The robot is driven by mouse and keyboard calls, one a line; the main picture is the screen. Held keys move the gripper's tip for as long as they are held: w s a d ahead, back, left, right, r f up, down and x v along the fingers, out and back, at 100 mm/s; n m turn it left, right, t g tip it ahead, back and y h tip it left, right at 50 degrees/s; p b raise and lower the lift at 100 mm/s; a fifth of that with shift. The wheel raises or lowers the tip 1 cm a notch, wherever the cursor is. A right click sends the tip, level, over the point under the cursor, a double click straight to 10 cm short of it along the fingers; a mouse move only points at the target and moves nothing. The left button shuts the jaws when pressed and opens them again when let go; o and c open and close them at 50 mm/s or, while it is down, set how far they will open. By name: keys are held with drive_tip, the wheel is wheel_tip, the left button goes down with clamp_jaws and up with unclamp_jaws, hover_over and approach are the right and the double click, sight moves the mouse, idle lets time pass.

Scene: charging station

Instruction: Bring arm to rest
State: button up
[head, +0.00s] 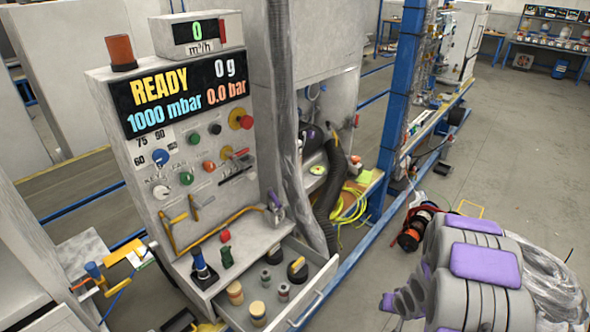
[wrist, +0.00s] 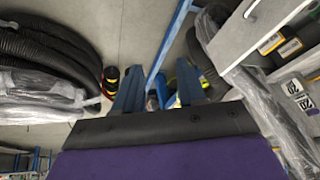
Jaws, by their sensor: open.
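My gripper (wrist: 158,88) shows in the wrist view as two dark blue fingers standing apart beyond a black and purple body. Nothing is held between them; floor, a blue rail and small blurred objects show past the gap. In the head view my arm, grey with purple pads, is at the lower right, over the floor and right of the charging station (head: 190,150). The fingers cannot be made out there.
An open drawer (head: 318,290) with several weights juts from the station's front. A grey hose (head: 335,180) and a blue post (head: 400,100) stand right of the panel. A cable reel (head: 412,230) lies beside my arm. Floor at the upper right (head: 520,130) is clear.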

drive_tip(key=s+a+r+g+h, duration=0.15)
drive_tip(key=s+r, duration=0.35)
drive_tip(key=r, duration=0.5)
drive_tip(key=s+a+r+g+h, duration=0.15)
drive_tip(key=s+r, duration=0.35)
drive_tip(key=r, duration=0.5)
drive_tip(key=s+a+r+n+g+y, duration=0.1)
drive_tip(key=s+a+r, duration=0.3)
drive_tip(key=s, duration=0.4)
drive_tip(key=s+a+r+n+g+y, duration=0.1)
drive_tip(key=s+a+r, duration=0.3)
drive_tip(key=s, duration=0.4)
drive_tip(key=s+a+r+g, duration=0.2)
drive_tip(key=s+a+r, duration=0.2)
drive_tip(key=s, duration=0.4)
drive_tip(key=shift+a+r+n+y, duration=0.25)
drive_tip(key=shift+a+n+y, duration=0.15)
drive_tip(key=shift+a, duration=0.1)
